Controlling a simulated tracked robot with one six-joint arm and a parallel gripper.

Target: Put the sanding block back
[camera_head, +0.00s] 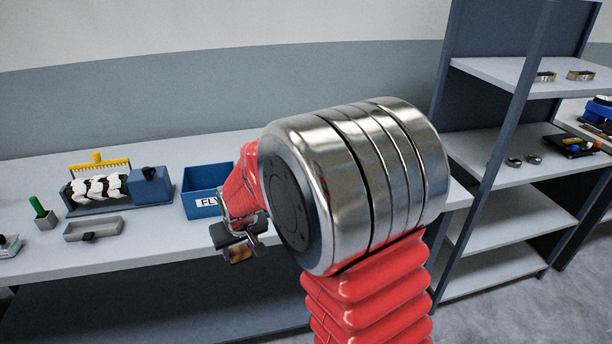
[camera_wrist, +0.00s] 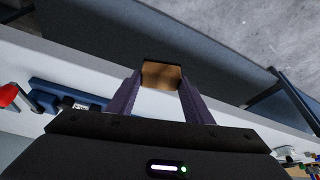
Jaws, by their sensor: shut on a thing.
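The sanding block appears to be the brown block (camera_head: 238,254) that hangs below my gripper (camera_head: 236,234) in the head view. In the wrist view the block (camera_wrist: 161,76) sits between the two purplish fingers of my gripper (camera_wrist: 160,88), which are shut on it. The block is held near the front edge of the bench (camera_head: 160,252), with grey floor visible beyond the bench in the wrist view. My arm hides part of the bench to the right. I cannot tell which spot is the block's own place.
A blue box (camera_head: 203,205) with a partly hidden label stands just left of my gripper. Further left are a shallow grey tray (camera_head: 93,230), a blue device with a black-and-white roll (camera_head: 97,188) and a green-handled tool (camera_head: 38,206). A shelf rack (camera_head: 505,172) stands at right.

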